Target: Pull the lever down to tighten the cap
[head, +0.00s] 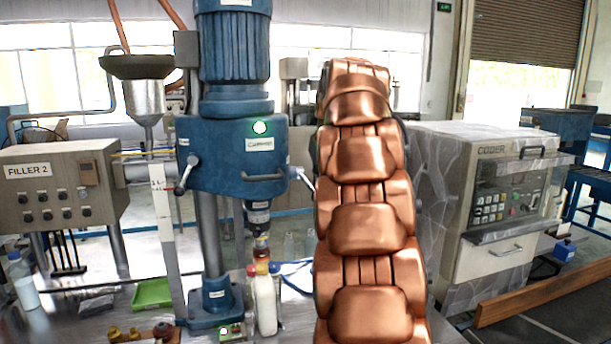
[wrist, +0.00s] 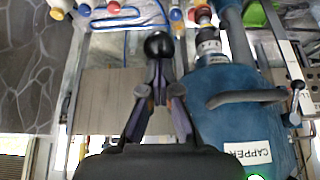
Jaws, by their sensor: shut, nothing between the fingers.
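The blue capper (head: 232,155) stands left of my copper arm, with a chuck (head: 258,215) below its head. In the wrist view the capper (wrist: 245,130) fills the right side, and its chuck (wrist: 210,45) points up the picture. A lever with a black ball knob (wrist: 158,45) shows at my fingertips; its shaft is partly covered by the fingers. In the head view the lever's silver rod (head: 304,179) shows at the capper's right side, its end hidden behind my arm. My gripper (wrist: 159,82) is shut beside the knob; contact is unclear. A white bottle (head: 265,304) stands below the chuck.
A second handle (head: 187,174) sits on the capper's left side. Filler 2 (head: 60,187) is at the left, the grey coder (head: 490,190) at the right. A green tray (head: 152,293) and small caps (head: 133,334) lie on the bench.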

